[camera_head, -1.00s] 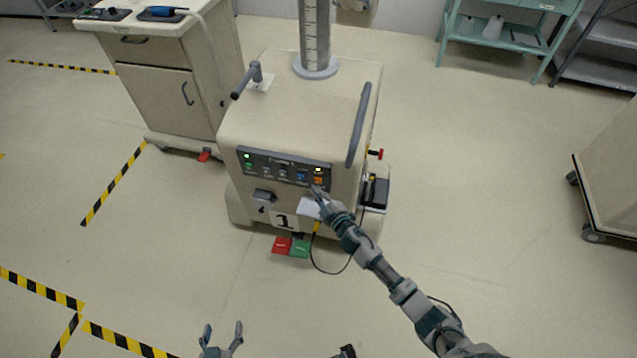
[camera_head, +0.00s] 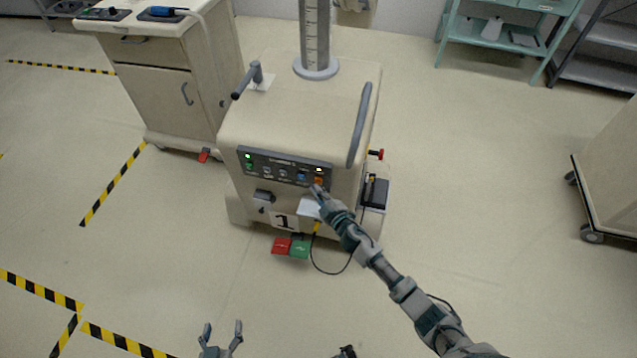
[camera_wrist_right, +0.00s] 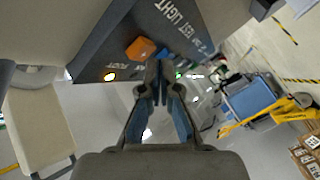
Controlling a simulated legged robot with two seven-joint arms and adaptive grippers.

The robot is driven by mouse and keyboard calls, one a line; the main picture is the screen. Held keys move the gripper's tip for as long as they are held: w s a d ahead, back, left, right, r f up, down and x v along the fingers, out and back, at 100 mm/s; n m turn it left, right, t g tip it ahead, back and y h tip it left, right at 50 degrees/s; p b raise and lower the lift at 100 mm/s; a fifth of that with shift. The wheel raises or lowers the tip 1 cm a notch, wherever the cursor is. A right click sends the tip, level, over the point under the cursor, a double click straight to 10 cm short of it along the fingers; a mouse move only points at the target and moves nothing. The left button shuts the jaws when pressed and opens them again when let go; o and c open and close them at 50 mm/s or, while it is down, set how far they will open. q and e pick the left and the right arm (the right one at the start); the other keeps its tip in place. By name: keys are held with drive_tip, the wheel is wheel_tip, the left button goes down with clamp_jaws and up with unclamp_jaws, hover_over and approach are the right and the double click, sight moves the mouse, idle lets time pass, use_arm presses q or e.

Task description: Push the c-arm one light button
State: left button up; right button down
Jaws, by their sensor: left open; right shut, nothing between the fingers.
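The c-arm one base (camera_head: 290,110) is a beige wheeled unit with a "1" label on its front. Its dark control panel (camera_head: 285,167) carries a row of small buttons and lights. An orange button (camera_head: 318,181) is at the panel's right end. In the right wrist view the orange button (camera_wrist_right: 141,48) stands out from the panel near the words "TEST LIGHT". My right gripper (camera_head: 317,189) is shut and empty, its tips just below the orange button; contact cannot be told. In the wrist view its fingertips (camera_wrist_right: 158,72) are close to the button. My left gripper (camera_head: 221,330) is open and empty, low in front.
A grey handle (camera_head: 359,125) rises at the base's right side. Red and green pedals (camera_head: 291,247) lie on the floor below the panel. A beige cabinet (camera_head: 165,90) stands close at the left.

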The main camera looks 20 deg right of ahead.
drive_tip(key=shift+a, duration=0.1)
idle(0.4)
drive_tip(key=shift+w+d, duration=0.35)
drive_tip(key=shift+d, duration=0.05)
drive_tip(key=shift+w+r, duration=0.1)
drive_tip(key=shift+w, duration=0.1)
idle(0.4)
drive_tip(key=shift+s, duration=0.1)
drive_tip(key=shift+s+a, duration=0.35)
drive_tip(key=shift+s, duration=0.15)
